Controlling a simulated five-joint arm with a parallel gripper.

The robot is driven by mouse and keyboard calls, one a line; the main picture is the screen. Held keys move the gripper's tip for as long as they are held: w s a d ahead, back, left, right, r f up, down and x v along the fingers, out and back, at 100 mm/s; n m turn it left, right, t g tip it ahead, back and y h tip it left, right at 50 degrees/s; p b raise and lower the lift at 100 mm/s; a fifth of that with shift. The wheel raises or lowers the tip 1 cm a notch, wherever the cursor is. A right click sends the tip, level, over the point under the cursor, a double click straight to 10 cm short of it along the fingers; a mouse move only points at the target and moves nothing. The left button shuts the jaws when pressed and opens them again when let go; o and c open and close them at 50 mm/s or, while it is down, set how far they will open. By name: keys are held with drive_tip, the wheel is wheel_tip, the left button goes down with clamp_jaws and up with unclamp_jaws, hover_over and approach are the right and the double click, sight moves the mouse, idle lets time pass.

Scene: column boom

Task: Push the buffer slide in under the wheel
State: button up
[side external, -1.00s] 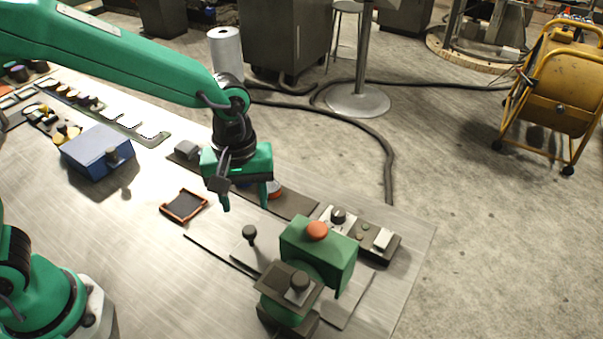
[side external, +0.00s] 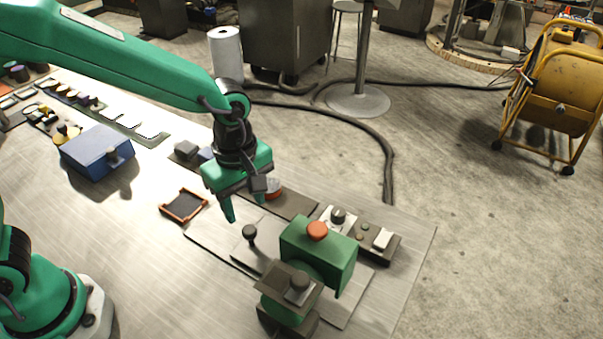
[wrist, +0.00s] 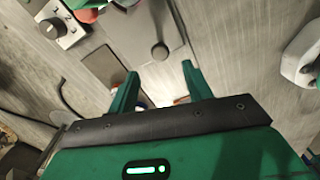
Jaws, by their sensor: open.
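The buffer slide is a flat grey plate with an upright black knob (side external: 249,232), lying on the bench beside the buffing machine. The green machine housing (side external: 325,258) has an orange button on top. I cannot make out the wheel clearly under it. My gripper (side external: 246,205) is open and empty, pointing down, above and behind the slide's knob. In the wrist view my two green fingers (wrist: 160,88) are apart, and the slide's knob (wrist: 160,51) stands just beyond their tips, not between them.
A control box (side external: 362,235) with a dial stands behind the machine. An orange-rimmed tray (side external: 184,205) lies left of my gripper, and a blue box (side external: 96,152) sits farther left. The bench between the tray and my base is clear.

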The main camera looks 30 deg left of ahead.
sight(249, 229)
drive_tip(key=shift+f, duration=3.65)
